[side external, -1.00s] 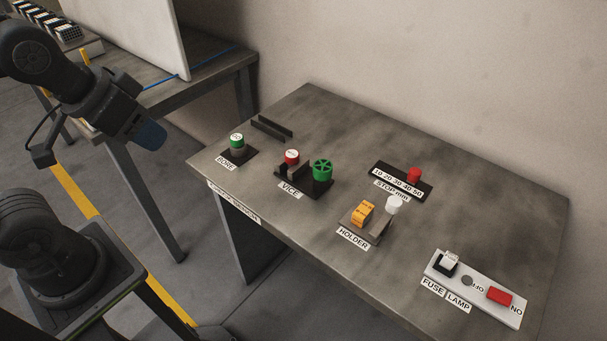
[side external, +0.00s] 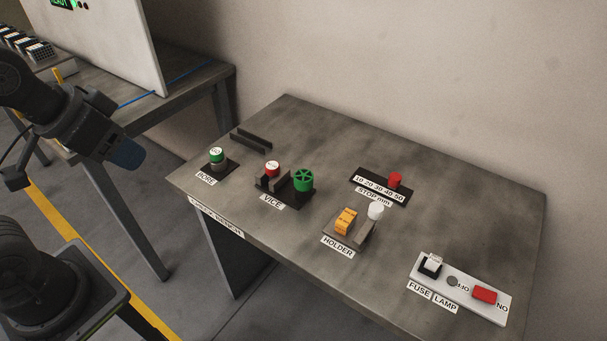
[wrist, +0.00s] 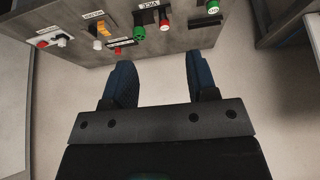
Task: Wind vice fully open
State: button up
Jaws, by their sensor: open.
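The vice (side external: 281,183) sits on the grey bench behind its VICE label, with short dark jaws. A red-capped piece with a white top (side external: 272,169) stands at the jaws; I cannot tell whether they grip it. The vice's green spoked handwheel (side external: 303,180) is at the right end of its base. My gripper (side external: 125,152) is at the left, off the bench's left end and apart from the vice. In the wrist view my gripper (wrist: 160,80) has its two blue fingers spread with nothing between them. The handwheel (wrist: 139,33) shows beyond the fingers there.
Left of the vice is a green-capped BORE piece (side external: 217,157); dark rails (side external: 251,139) lie behind. To the right are the orange HOLDER block (side external: 346,221), the red STOP slider (side external: 394,180) and the fuse and lamp panel (side external: 460,290). Another table (side external: 185,90) stands behind left.

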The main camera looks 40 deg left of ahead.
jog(key=o, duration=0.4)
jog(key=w+r+m, duration=0.1)
jog(key=w+m, duration=0.1)
jog(key=w, duration=0.1)
jog(key=w+d+m+g, duration=0.1)
jog(key=w+m, duration=0.2)
jog(key=w+r+m, duration=0.1)
jog(key=w+m, duration=0.1)
jog(key=w, duration=0.1)
jog(key=shift+d+r+m+g, duration=0.3)
jog(key=shift+d+r, duration=0.05)
jog(key=m+g, duration=0.4)
jog(key=m, duration=1.7)
send_over(304, 175)
notch_tip(304, 175, down, 14)
notch_tip(304, 175, down, 13)
jog(key=shift+f, duration=0.15)
jog(key=shift+c, duration=0.4)
jog(key=c, duration=0.9)
